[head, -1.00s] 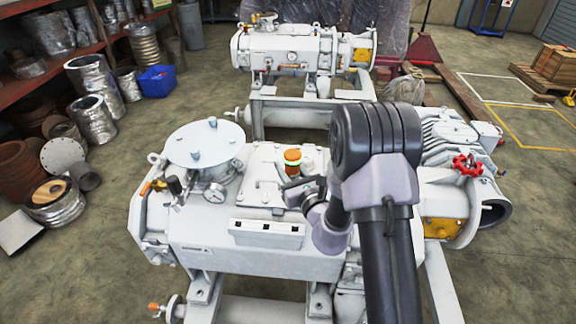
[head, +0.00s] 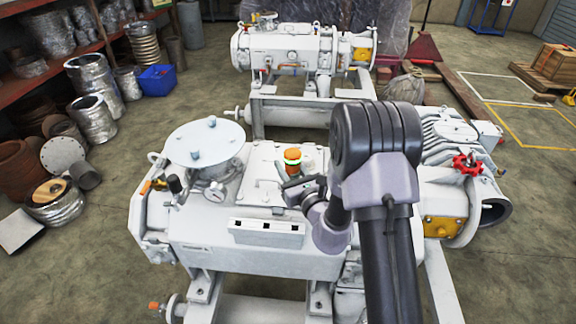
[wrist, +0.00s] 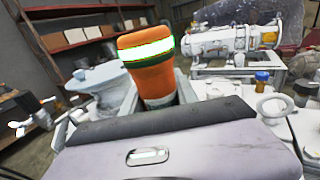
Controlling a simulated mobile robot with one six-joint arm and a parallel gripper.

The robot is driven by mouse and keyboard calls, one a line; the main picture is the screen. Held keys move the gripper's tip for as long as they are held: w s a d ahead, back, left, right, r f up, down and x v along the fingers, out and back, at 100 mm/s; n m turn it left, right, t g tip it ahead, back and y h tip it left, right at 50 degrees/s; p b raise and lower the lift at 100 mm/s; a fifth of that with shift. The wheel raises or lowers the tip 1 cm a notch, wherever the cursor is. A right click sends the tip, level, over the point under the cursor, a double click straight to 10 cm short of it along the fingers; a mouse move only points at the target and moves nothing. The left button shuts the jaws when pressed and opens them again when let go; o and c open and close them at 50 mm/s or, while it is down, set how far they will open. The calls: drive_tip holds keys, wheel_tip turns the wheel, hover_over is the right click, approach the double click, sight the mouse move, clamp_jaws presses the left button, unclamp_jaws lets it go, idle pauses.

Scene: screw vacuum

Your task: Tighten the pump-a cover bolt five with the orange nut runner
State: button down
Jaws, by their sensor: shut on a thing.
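The orange nut runner (head: 292,155) stands roughly upright above the grey pump top, with a bright green-white ring around it. It also shows large in the wrist view (wrist: 150,70), slightly tilted there. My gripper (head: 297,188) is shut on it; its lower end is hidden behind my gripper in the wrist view. The near pump (head: 200,235) carries a round cover (head: 190,145) to the left of the tool, with small blue-grey bolt heads such as this one (head: 195,156). Which bolt is number five cannot be told. The tool is apart from the round cover.
A pale block with dark sockets (head: 266,232) is on the pump's front edge. A red valve wheel (head: 467,163) is at the right. A second pump (head: 280,50) stands behind, with floor between.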

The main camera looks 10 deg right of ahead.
drive_tip(key=shift+f+b, duration=0.4)
drive_tip(key=shift+f, duration=0.1)
drive_tip(key=shift+r, duration=0.15)
drive_tip(key=c, duration=1.7)
unclamp_jaws()
clamp_jaws()
